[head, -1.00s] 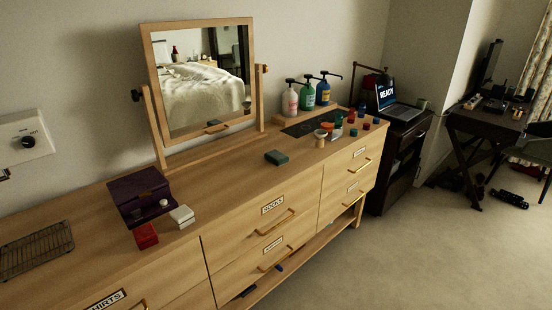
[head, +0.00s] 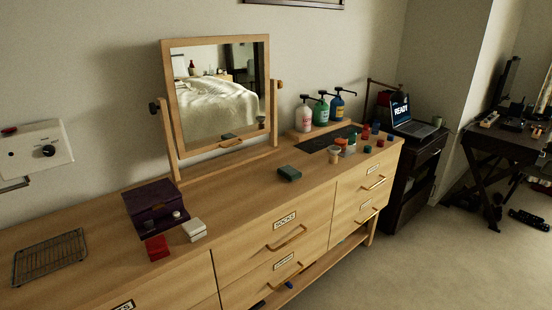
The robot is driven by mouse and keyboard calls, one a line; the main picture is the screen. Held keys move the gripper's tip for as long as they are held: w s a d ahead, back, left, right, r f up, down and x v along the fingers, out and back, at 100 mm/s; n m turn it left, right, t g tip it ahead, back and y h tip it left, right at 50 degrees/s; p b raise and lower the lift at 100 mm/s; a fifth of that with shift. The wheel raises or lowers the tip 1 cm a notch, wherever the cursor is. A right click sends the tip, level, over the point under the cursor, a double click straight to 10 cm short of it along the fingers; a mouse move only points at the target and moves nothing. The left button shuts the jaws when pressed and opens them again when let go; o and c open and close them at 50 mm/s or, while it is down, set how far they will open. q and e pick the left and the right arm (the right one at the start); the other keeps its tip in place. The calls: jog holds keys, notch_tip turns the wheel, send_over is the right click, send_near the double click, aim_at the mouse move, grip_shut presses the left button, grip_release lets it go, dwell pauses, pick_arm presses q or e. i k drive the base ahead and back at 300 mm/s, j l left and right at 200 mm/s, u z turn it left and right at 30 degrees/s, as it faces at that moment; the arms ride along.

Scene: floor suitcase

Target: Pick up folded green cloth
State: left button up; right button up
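A small dark green folded item (head: 289,173), which looks like the folded green cloth, lies flat on the wooden dresser top (head: 240,193). It is in front of and a little right of the tilting mirror (head: 217,90). Nothing touches it and its top is uncovered. Neither of my grippers shows in the head view.
A purple box (head: 155,207), a red block (head: 157,247) and a white block (head: 194,230) stand left of it. A wire rack (head: 49,257) lies at far left. Pump bottles (head: 321,110) and small coloured items stand right. The dresser top around the cloth is clear.

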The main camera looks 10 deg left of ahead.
aim_at(288, 171)
jog(key=i+l+u, duration=0.1)
jog(key=i+l, duration=0.25)
jog(key=i+l+u, duration=0.15)
jog(key=i+l, duration=0.15)
jog(key=i+l+u, duration=0.1)
jog(key=i+l, duration=0.2)
jog(key=l, duration=0.25)
jog(key=i+l+u, duration=0.15)
jog(key=i+l, duration=0.15)
jog(key=l, duration=0.15)
